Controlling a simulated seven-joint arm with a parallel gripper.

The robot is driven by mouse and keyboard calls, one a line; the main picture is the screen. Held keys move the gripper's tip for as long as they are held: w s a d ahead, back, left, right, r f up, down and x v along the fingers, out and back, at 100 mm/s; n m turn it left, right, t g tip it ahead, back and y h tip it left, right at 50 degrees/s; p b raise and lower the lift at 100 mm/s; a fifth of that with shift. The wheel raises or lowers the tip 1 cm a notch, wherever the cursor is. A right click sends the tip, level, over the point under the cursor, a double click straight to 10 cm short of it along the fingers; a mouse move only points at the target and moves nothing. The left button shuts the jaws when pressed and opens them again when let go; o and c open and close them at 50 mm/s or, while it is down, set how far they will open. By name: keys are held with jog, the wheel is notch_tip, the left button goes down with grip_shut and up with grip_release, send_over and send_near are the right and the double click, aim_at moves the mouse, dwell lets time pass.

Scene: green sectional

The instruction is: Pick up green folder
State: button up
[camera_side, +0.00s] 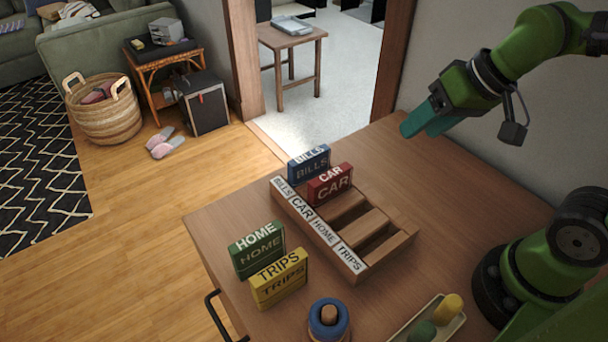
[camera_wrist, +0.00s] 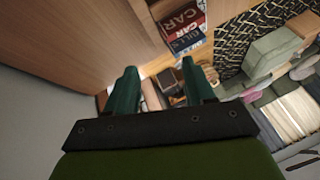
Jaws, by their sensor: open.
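The green folder (camera_side: 257,250), marked HOME, stands upright on the table at the left, just behind the yellow TRIPS folder (camera_side: 279,279). My gripper (camera_side: 419,122) is open and empty, raised above the back right of the table, well apart from the green folder. In the wrist view my gripper (camera_wrist: 161,83) shows its two teal fingers spread with nothing between them. The green folder does not show clearly in the wrist view.
A wooden rack (camera_side: 372,272) with labelled slots holds the blue BILLS folder (camera_side: 309,166) and red CAR folder (camera_side: 330,184); its HOME and TRIPS slots are empty. A blue ring toy (camera_side: 328,321) and a small tray (camera_side: 446,328) stand at the front edge.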

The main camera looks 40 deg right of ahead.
jog(key=w+a+f+n+g+y, duration=0.1)
jog(key=w+a+f+n+g, duration=0.15)
jog(key=a+n, duration=0.35)
jog(key=w+a+f+n+g, duration=0.1)
jog(key=w+a+n+g, duration=0.1)
jog(key=w+a+n, duration=0.35)
jog(key=n+g+y, duration=0.1)
jog(key=n, duration=0.9)
send_near(258, 235)
jog(key=shift+m, duration=0.25)
jog(key=x, duration=0.6)
jog(key=shift+w+f, duration=0.15)
jog(key=shift+f, duration=0.25)
jog(key=x, duration=0.5)
jog(key=shift+s+a+r, duration=0.15)
jog(key=shift+s+a, duration=0.05)
jog(key=shift+a, duration=0.05)
jog(key=shift+a+f, duration=0.1)
jog(key=shift+f, duration=0.15)
jog(key=shift+f, duration=0.25)
